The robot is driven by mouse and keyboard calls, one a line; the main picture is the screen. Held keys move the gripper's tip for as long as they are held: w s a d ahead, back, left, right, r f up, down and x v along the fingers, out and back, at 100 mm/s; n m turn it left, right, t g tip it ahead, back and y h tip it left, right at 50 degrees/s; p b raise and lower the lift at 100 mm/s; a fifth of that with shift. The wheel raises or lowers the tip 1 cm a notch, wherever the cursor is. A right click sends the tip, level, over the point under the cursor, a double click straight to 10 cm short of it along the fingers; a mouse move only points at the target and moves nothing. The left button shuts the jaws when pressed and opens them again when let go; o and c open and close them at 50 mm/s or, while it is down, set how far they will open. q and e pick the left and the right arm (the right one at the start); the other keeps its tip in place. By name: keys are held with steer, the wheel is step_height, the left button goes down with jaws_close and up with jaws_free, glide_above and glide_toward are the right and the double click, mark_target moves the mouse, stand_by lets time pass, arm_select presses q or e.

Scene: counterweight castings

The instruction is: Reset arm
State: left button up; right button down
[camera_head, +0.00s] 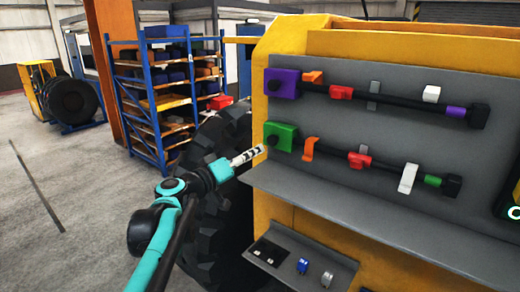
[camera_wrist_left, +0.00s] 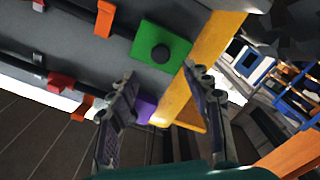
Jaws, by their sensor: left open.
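My left gripper (camera_head: 250,155) is on a teal and black arm that comes in from the lower left in the head view. Its fingertips point toward the green block (camera_head: 281,137) on the grey panel, close to its lower left edge. In the left wrist view the two fingers of the gripper (camera_wrist_left: 158,72) stand apart with nothing held between them. The green block (camera_wrist_left: 165,45) shows beyond the tips, and the purple block (camera_wrist_left: 146,110) shows partly behind a finger. Whether the tips touch the panel cannot be told. My right gripper is not in view.
The yellow machine's grey panel (camera_head: 390,105) carries two dark bars with coloured clips. A grey ledge (camera_head: 350,220) juts out below, above a small tray (camera_head: 330,262) with small parts. A large tyre (camera_head: 215,215) stands behind my arm. A blue shelf rack (camera_head: 150,100) is farther back; floor at left is open.

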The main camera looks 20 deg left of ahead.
arm_select(q)
steer(key=shift+v, duration=0.85)
steer(key=shift+f, duration=0.1)
steer(key=s+d+f+m+g+b, duration=0.15)
steer(key=s+d+f+b, duration=0.3)
steer(key=f, duration=0.65)
steer(key=s+d+f+m+g+y+b, duration=0.1)
steer(key=s+d+f+g+b, duration=0.35)
steer(key=f, duration=0.75)
steer(key=s+d+f+m+g+b, duration=0.1)
steer(key=s+d+f+b, duration=0.1)
steer(key=s+f+b, duration=0.65)
steer(key=s+a+f+g+y+b, duration=0.1)
steer(key=s+f+b, duration=0.1)
steer(key=f, duration=0.7)
steer(key=s+a+f+g+y+b, duration=0.1)
steer(key=s+f+y+b, duration=0.1)
steer(key=f+b, duration=0.3)
steer(key=s+a+f+y+b, duration=0.2)
steer(key=s+f+b, duration=0.1)
steer(key=f, duration=0.9)
steer(key=shift+s+f+g, duration=0.4)
steer(key=shift+s, duration=0.05)
